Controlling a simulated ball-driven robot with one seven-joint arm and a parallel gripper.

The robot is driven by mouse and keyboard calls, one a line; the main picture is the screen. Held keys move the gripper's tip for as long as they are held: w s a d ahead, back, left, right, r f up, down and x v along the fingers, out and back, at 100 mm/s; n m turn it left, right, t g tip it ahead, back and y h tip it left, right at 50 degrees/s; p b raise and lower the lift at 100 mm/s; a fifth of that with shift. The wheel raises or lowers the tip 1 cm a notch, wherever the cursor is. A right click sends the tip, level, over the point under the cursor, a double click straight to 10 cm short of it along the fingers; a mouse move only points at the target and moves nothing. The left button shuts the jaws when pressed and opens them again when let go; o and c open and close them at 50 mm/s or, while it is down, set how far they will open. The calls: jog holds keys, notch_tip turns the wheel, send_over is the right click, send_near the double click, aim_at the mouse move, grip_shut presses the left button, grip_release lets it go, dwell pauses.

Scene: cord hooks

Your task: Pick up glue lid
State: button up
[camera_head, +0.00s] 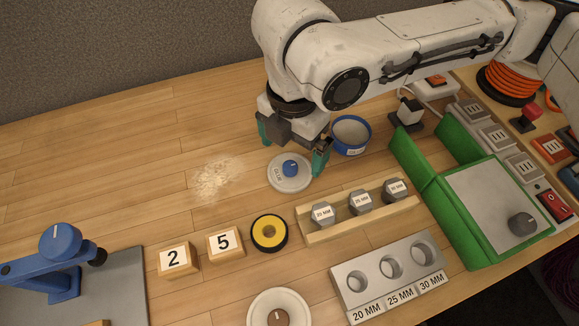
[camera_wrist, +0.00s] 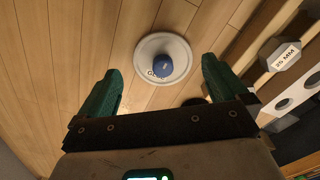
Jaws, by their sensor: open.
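The glue lid (camera_head: 289,174) is a round white disc with a blue knob and "GLUE" lettering, lying flat on the wooden table. In the wrist view the glue lid (camera_wrist: 163,59) lies beyond and roughly between my fingertips. My gripper (camera_head: 292,158) has green fingers that are spread apart, one to each side of the lid's knob in the head view. In the wrist view my gripper (camera_wrist: 161,78) is open and empty. The blue glue pot (camera_head: 350,134) stands uncovered just behind and right of the lid.
A yellow-black tape roll (camera_head: 269,233) and number blocks (camera_head: 224,242) lie in front. A green box (camera_head: 456,205) stands to the right.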

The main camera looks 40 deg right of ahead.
aim_at(292, 163)
jog(key=shift+s+a+f, duration=0.1)
jog(key=shift+a+f, duration=0.05)
jog(key=shift+f, duration=1.75)
jog(key=shift+c, duration=0.5)
jog(key=c, duration=0.6)
jog(key=shift+r, duration=0.25)
jog(key=shift+c, duration=0.2)
